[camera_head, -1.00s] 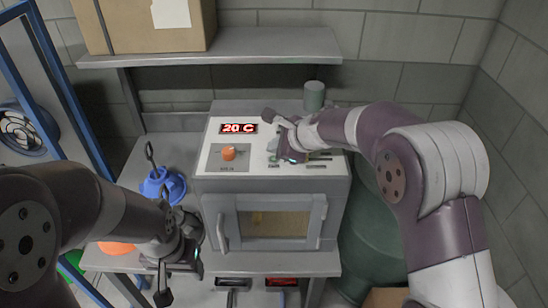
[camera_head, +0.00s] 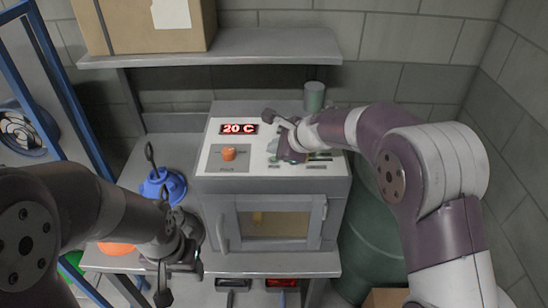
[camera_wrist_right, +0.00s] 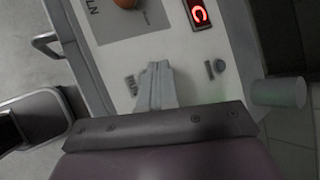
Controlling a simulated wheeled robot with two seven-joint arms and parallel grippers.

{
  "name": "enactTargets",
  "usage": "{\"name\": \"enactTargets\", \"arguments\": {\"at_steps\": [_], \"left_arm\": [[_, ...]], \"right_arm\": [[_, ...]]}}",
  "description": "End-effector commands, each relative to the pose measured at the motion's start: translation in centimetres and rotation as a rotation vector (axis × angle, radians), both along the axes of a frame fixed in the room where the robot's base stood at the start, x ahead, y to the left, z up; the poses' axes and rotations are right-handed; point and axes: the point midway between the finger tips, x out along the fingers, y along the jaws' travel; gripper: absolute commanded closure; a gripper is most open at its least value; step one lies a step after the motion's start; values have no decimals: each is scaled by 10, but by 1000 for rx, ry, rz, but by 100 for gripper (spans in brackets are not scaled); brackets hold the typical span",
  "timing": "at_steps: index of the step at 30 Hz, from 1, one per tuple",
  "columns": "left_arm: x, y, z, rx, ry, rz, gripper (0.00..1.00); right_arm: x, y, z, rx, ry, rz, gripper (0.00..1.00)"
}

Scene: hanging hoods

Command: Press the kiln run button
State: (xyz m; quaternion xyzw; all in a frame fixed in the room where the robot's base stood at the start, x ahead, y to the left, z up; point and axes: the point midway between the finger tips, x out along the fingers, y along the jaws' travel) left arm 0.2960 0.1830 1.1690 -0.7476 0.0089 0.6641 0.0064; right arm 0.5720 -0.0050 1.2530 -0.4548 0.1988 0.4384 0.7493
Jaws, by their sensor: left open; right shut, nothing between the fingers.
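The kiln (camera_head: 272,186) stands on the bench, with a white sloped control panel (camera_head: 213,150) on top. The panel carries a red display (camera_head: 238,129) reading 20 C and an orange knob (camera_head: 229,154). My right gripper (camera_wrist_right: 156,70) is shut and empty, its fingertips over the right part of the panel. A small printed label (camera_wrist_right: 131,85) shows beside the fingers in the right wrist view. The run button is not visible; the fingers may cover it. I cannot tell whether they touch the panel. My left gripper (camera_head: 181,283) is open and empty, left of the kiln.
A blue object (camera_head: 163,186) with an upright dark handle sits on the bench left of the kiln. A grey-green cylinder (camera_head: 314,96) stands behind the panel. A shelf (camera_head: 250,45) with a cardboard box (camera_head: 145,25) hangs above. A blue frame (camera_head: 62,85) is at left.

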Motion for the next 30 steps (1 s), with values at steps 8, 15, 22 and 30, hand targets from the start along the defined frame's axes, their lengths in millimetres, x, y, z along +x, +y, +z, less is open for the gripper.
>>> {"name": "enactTargets", "arguments": {"at_steps": [8, 15, 22, 30], "left_arm": [[0, 0, 0, 0, 0, 0, 41], [0, 0, -2, 0, 0, 0, 41], [0, 0, -9, 0, 0, 0, 41], [0, 0, -8, 0, 0, 0, 41]], "right_arm": [[0, 0, 0, 0, 0, 0, 100], [0, 0, -3, 0, 0, 0, 100], [0, 0, -9, 0, 0, 0, 100], [0, 0, -8, 0, 0, 0, 100]]}}
